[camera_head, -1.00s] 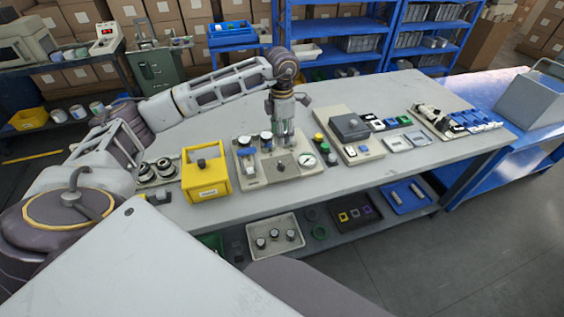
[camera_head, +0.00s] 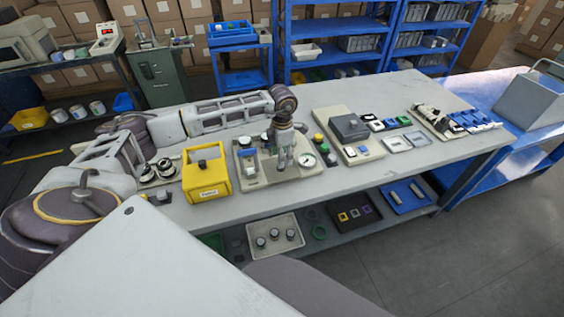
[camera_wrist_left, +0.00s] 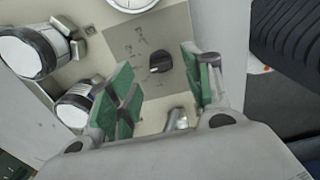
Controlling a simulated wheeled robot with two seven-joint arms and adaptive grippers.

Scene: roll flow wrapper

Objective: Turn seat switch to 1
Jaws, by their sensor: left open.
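The seat switch is a small black knob (camera_wrist_left: 160,62) on a grey square plate (camera_wrist_left: 128,42) with small dark marks, set in a beige panel (camera_head: 256,184). In the left wrist view the knob shows ahead of my left gripper (camera_wrist_left: 166,88), in the gap between its green-padded fingers. The gripper is open and empty; I cannot tell whether a finger touches the knob. In the head view my left gripper (camera_head: 282,166) is low over the panel and hides the knob. My right gripper is not in view.
A round gauge (camera_head: 308,160) sits right of the gripper on the panel, and a blue-topped fitting (camera_head: 248,157) sits left of it. A yellow box with a handle (camera_head: 205,178) stands further left.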

